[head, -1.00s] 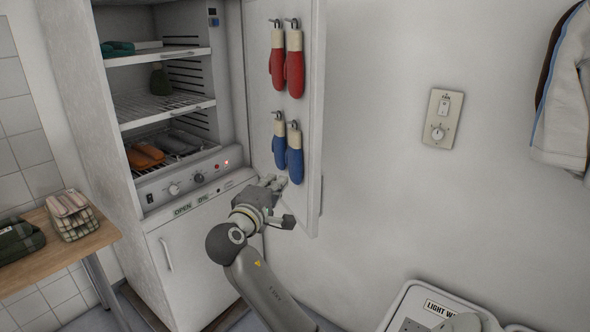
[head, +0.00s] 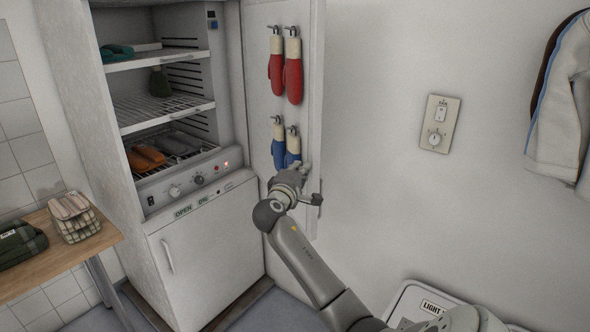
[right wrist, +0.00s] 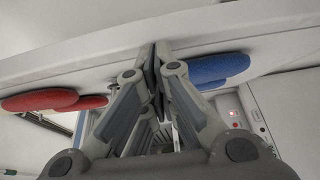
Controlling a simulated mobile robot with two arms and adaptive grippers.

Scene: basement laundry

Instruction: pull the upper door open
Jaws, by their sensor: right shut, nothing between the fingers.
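The upper door (head: 256,60) of the white drying cabinet stands wide open to the right of the cabinet, its inner face showing. Red mittens (head: 293,72) and blue mittens (head: 278,150) hang on hooks on that face. My right gripper (head: 301,174) is at the lower part of the door, just below the blue mittens, and covers part of them. In the right wrist view its fingers (right wrist: 154,62) are closed together with nothing between them, close to the door panel (right wrist: 120,52). I cannot tell whether they touch it. My left gripper is not in view.
The open upper compartment has wire shelves (head: 165,110) with shoes and cloth items. The lower door (head: 205,255) is shut. A wooden table (head: 75,250) with folded cloths stands at left. A labelled bin (head: 405,302) stands at lower right.

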